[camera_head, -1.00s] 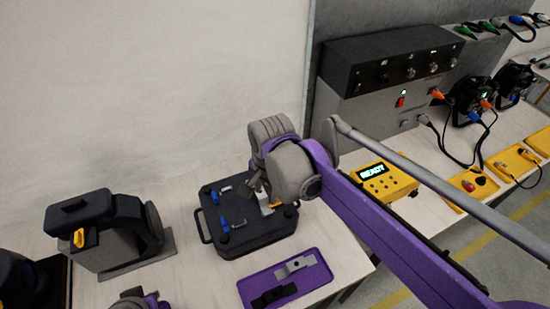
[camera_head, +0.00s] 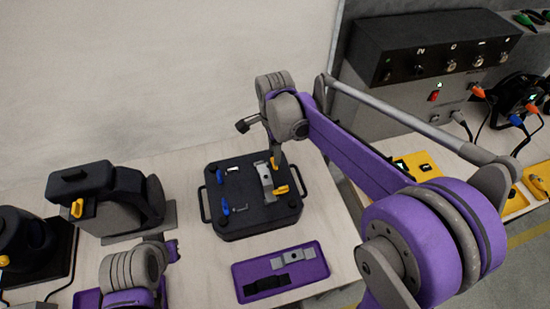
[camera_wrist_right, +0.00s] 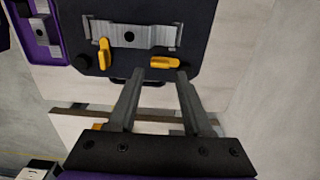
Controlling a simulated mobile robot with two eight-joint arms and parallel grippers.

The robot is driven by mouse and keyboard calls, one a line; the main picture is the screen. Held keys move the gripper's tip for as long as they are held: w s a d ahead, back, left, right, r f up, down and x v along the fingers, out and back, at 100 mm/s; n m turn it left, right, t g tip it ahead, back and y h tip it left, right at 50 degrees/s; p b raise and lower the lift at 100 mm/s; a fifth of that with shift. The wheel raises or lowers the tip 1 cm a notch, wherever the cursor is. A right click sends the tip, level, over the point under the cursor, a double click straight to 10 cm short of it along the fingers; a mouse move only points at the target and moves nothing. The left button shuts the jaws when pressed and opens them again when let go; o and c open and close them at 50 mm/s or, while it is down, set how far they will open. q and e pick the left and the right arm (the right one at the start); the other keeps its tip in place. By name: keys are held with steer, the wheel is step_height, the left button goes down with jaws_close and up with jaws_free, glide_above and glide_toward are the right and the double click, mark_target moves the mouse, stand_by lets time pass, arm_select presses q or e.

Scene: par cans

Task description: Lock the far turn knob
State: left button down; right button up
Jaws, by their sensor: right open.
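A black fixture plate (camera_head: 235,222) lies on the table and carries a grey metal bracket (camera_head: 265,176). The far yellow turn knob (camera_head: 274,164) lies beside the bracket, lengthwise along its edge; it shows in the right wrist view (camera_wrist_right: 164,62). The near yellow turn knob (camera_head: 282,190) is turned crosswise, its end over the bracket; it also shows in the right wrist view (camera_wrist_right: 104,54). My right gripper (camera_wrist_right: 158,74) is open and empty. Its fingertips are just short of the far knob, spaced wider than it. My left arm is at the lower left, its gripper not discernible.
Blue levers (camera_head: 225,207) sit on the plate's left half. A purple tray (camera_head: 318,270) with a grey and a black piece lies in front. A black and grey machine (camera_head: 105,205) stands left. A control box (camera_head: 430,50) stands back right.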

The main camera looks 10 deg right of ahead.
steer(key=shift+f, duration=2.15)
jaws_close()
